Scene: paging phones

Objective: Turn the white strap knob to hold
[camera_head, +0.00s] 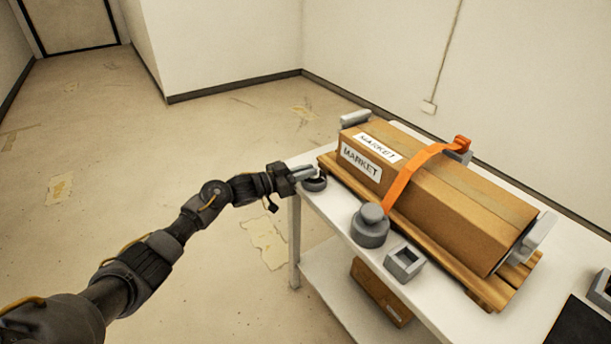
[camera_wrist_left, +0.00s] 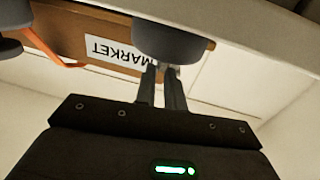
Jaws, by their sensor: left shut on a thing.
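My left gripper (camera_head: 307,172) reaches in from the left to the near left corner of the white table. It is shut on the small white knob (camera_head: 321,174), which sits above a dark grey round base (camera_head: 315,185). In the left wrist view, the upside-down picture shows the two dark fingers (camera_wrist_left: 163,72) close together at the round base (camera_wrist_left: 172,42); they mostly hide the knob, and its setting cannot be read. An orange strap (camera_head: 405,179) runs over a cardboard box (camera_head: 440,190) with MARKET labels. My right gripper is not in view.
The box lies on a wooden pallet (camera_head: 486,290) on the white table (camera_head: 345,228). A grey round knob-like part (camera_head: 370,226) and a grey square socket (camera_head: 404,263) stand along the front edge. A dark panel (camera_head: 580,325) is at the lower right.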

